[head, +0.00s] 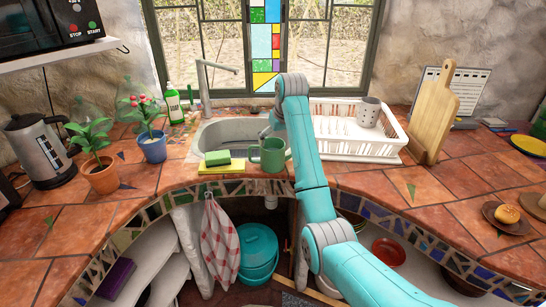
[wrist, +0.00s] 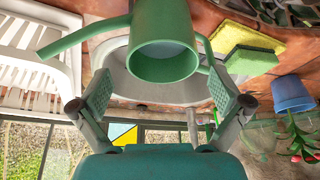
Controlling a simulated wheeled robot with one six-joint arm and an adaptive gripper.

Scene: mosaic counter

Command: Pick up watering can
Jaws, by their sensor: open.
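The green watering can (head: 274,158) stands upright on the tiled counter at the sink's front edge. Its handle is on the left in the head view, and my arm covers part of its right side. In the wrist view, the can (wrist: 162,66) shows its open round mouth, with the long spout reaching left and the handle at right. My gripper (wrist: 160,76) is open, its two fingers apart on either side of the can's mouth in that picture. No contact with the can is clear. The head view mostly hides the fingers behind the arm.
A white dish rack (head: 345,150) stands to the right, with potted plants (head: 153,148) and a kettle (head: 40,150) at left.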

